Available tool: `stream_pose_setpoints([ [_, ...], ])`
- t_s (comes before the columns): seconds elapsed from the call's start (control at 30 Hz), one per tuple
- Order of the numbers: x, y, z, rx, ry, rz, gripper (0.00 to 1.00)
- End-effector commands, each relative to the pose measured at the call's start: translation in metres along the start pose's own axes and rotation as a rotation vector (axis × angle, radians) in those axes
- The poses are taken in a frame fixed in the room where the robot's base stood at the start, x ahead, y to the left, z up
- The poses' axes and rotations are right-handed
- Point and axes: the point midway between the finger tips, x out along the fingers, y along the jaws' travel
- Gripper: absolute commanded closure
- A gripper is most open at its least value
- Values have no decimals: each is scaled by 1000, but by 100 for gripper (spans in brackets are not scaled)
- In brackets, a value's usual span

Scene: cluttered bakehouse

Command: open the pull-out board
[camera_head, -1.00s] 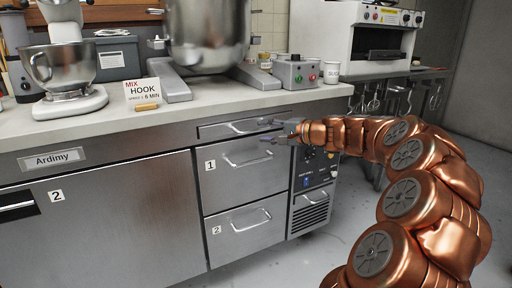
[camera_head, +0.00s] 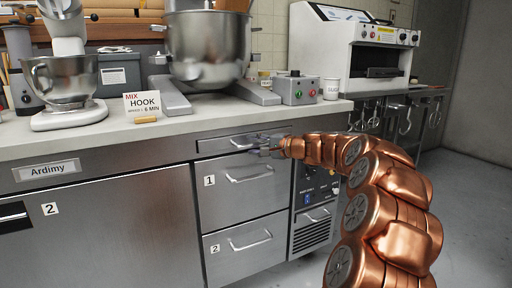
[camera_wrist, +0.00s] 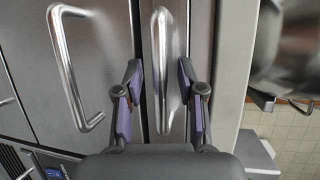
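The pull-out board (camera_head: 215,146) is the thin steel front just under the counter, above drawer 1, and looks flush with the cabinet. Its bar handle (camera_head: 241,144) shows at the middle of the front, its right part hidden by my gripper (camera_head: 263,146). In the wrist view the handle (camera_wrist: 163,55) stands upright in the picture. My gripper (camera_wrist: 160,85) is open there, with one purple-padded finger on each side of the handle's lower end. A gap shows on both sides, so the fingers do not grip it.
Drawer 1 (camera_head: 230,195) with its own handle (camera_head: 250,175) lies directly below, and drawer 2 (camera_head: 225,257) under that. A control panel (camera_head: 317,190) is to the right. The counter (camera_head: 190,122) above carries mixers and a sign. Open floor (camera_head: 460,220) lies at the right.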

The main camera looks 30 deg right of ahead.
Motion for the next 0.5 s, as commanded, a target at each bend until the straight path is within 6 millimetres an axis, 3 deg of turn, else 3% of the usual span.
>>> stream_pose_setpoints([
  [0.17, 0, 0, 0, 0, 0, 0, 61],
  [0.5, 0, 0, 0, 0, 0, -1, 96],
])
